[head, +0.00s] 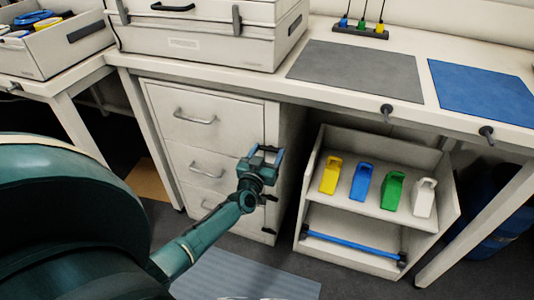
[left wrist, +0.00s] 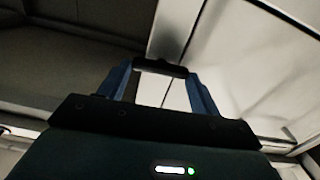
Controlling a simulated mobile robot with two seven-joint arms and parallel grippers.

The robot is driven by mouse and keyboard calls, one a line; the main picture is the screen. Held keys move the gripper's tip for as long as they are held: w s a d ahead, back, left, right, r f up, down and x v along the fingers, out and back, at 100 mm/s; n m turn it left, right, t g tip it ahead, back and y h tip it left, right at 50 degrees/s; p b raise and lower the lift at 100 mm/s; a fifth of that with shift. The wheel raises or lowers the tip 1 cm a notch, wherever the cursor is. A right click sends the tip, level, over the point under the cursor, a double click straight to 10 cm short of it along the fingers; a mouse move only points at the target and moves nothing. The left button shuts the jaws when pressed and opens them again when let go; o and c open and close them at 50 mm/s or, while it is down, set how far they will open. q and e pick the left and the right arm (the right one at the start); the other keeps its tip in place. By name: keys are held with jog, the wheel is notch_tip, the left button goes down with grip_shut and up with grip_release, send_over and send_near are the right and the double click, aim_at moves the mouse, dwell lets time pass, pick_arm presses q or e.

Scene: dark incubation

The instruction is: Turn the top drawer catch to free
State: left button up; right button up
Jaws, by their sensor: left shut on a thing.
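The white drawer cabinet (head: 228,218) stands under the bench, with the top drawer (head: 185,97) and its bar handle shut at the front. The top drawer catch (left wrist: 160,68) is a dark bar at the cabinet's front edge, in the left wrist view between my fingertips. My left gripper (head: 267,155) has blue fingers and is shut on this catch; the gripper also shows in the left wrist view (left wrist: 160,78). In the head view the gripper partly covers the catch. My right gripper is not in view.
Lower dark catches (head: 268,230) sit along the cabinet's right edge. A white shelf unit (head: 310,207) with yellow, blue, green and white scoop-like items stands to the right. A white case (head: 190,47) and a grey mat (head: 355,70) lie on the bench. Floor before the cabinet is open.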

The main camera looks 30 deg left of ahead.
pick_arm(q)
jog(key=n, duration=0.3)
jog(key=shift+a+f+n, duration=0.1)
jog(key=shift+n, duration=0.3)
jog(key=shift+n+b, duration=0.4)
jog(key=shift+n, duration=1.4)
jog(key=shift+a+f+n+b, duration=0.1)
jog(key=shift+n+b, duration=0.35)
jog(key=shift+n, duration=0.45)
jog(key=n, duration=0.2)
jog(key=shift+n+b, duration=0.4)
jog(key=shift+f+n+b, duration=0.1)
jog(key=shift+n+b, duration=0.2)
jog(key=shift+n, duration=0.5)
jog(key=shift+n+b, duration=0.3)
jog(key=shift+n, duration=1.5)
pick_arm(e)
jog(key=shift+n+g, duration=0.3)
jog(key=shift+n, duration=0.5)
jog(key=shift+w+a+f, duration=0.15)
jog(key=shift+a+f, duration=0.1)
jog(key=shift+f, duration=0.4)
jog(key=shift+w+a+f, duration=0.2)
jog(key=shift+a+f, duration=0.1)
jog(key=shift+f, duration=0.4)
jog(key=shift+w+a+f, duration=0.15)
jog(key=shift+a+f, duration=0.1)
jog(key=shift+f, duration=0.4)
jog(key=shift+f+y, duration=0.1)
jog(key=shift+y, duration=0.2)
